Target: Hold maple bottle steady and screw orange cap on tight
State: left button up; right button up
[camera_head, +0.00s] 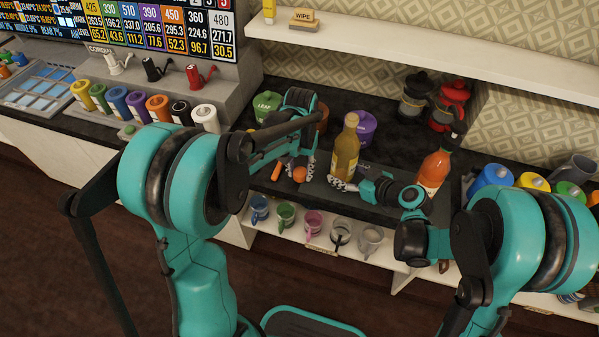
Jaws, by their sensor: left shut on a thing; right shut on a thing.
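The maple bottle (346,152), amber with a pale top, stands upright on a dark mat at the middle of the counter. My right gripper (341,184) reaches in from the right and is shut on the bottle low down, near its base. My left gripper (299,168) points down to the left of the bottle. It is shut on the round orange cap (299,175), low over the counter and apart from the bottle. The bottle's label and the exact finger contact are too small to make out.
A red-orange bottle (435,170) stands to the right, close to my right arm. A green canister (266,106) and a purple canister (365,126) stand behind. A small orange stick (276,171) lies left of the cap. Several mugs (313,223) sit on the shelf below the counter.

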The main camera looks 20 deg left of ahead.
pick_arm(q)
jog(key=w+r, duration=0.4)
jog(key=r, duration=0.5)
notch_tip(320, 180, up, 22)
send_over(353, 117)
jog(key=shift+r, duration=0.15)
jog(key=shift+f, duration=2.85)
jog(key=shift+f, duration=1.65)
